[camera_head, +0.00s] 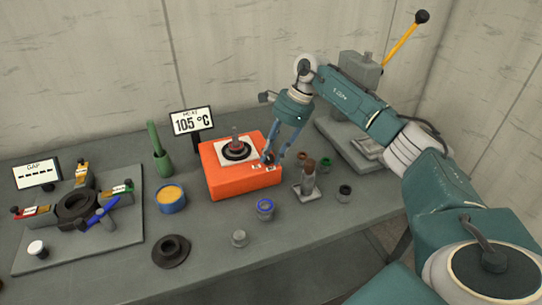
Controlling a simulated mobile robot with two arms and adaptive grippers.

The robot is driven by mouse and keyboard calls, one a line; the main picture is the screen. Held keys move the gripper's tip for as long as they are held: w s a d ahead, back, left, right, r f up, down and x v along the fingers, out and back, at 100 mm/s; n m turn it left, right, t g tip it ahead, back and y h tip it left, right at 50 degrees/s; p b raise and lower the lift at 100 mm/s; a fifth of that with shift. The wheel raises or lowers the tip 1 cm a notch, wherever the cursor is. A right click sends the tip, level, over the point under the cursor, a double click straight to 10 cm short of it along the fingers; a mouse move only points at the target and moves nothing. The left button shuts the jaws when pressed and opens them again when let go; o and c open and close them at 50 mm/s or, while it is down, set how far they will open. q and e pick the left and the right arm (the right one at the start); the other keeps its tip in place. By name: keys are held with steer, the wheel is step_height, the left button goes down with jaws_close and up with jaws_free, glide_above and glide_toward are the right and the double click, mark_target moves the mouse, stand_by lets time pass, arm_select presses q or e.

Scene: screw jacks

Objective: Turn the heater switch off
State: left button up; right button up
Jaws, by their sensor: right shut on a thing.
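The heater is an orange box (220,182) on the bench, with a white plate (249,147) and a dark ring on top. A display (191,122) behind it reads 105 °C. My right gripper (271,157) reaches down to the heater's front right corner, its blue fingers shut on the small dark switch (267,158) there. The fingers partly hide the switch, and its setting is too small to tell. Small white labels (270,166) sit beside it. My left gripper is not in view.
A grey stand (309,185) and small cups (344,192) are right of the heater. A blue tin (171,198) and a green holder (161,160) are left. A gauge board (130,226) fills the far left. A lever press (361,75) stands back right.

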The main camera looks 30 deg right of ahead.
steer(key=shift+d+f+n+g, duration=0.15)
steer(key=shift+n+g, duration=0.25)
steer(key=shift+n, duration=0.4)
steer(key=shift+d, duration=0.1)
steer(key=o, duration=1.1)
steer(key=shift+o, duration=0.2)
steer(key=shift+w+d, duration=0.1)
steer(key=shift+r, duration=0.5)
steer(key=v, duration=1.1)
steer(key=shift+d, duration=0.3)
